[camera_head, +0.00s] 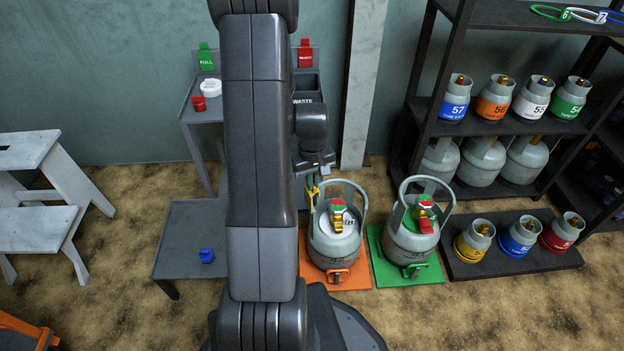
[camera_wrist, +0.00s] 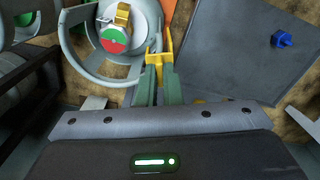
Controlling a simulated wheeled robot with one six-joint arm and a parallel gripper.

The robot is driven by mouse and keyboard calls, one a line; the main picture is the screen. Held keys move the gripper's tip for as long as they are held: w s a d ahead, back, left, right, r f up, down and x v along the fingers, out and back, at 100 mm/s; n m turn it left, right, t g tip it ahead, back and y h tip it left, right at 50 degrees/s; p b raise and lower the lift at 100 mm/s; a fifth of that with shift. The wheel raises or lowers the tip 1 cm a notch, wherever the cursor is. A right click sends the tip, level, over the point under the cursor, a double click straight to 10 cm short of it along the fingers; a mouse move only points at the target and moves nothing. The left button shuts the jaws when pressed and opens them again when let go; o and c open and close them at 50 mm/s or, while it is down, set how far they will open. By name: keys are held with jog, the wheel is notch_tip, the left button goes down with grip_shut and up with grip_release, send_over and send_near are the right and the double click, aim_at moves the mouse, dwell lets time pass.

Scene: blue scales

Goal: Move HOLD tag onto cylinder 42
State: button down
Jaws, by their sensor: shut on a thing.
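My gripper (camera_wrist: 159,88) is shut on a yellow tag (camera_wrist: 158,64) with a loop shape; its lettering is not readable. In the head view the gripper (camera_head: 314,184) is beside the left edge of a grey cylinder (camera_head: 335,247) on an orange mat (camera_head: 307,262). The tag appears close to the collar ring in the wrist view; I cannot tell if they touch. That cylinder has a yellow valve and a red, green and white disc on top. Another grey cylinder (camera_head: 410,247) with a red valve stands on a green mat (camera_head: 430,273). I cannot read 42 on either.
A low grey table (camera_head: 185,235) with a blue piece (camera_head: 206,256) is left of my arm. Behind are red and white items on a stand (camera_head: 205,116). A dark shelf rack (camera_head: 430,80) with several small cylinders stands right. A step stool (camera_head: 50,190) is far left.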

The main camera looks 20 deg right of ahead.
aim_at(313, 192)
dwell(0.3)
jog(key=shift+f+b, duration=1.55)
jog(key=shift+f, duration=0.7)
jog(key=shift+f, duration=0.2)
jog(key=shift+f+b, duration=1.35)
jog(key=shift+f, duration=0.45)
jog(key=c, duration=1.5)
grip_release()
jog(key=shift+r, duration=0.2)
jog(key=shift+r+p, duration=2.9)
jog(key=shift+r, duration=0.65)
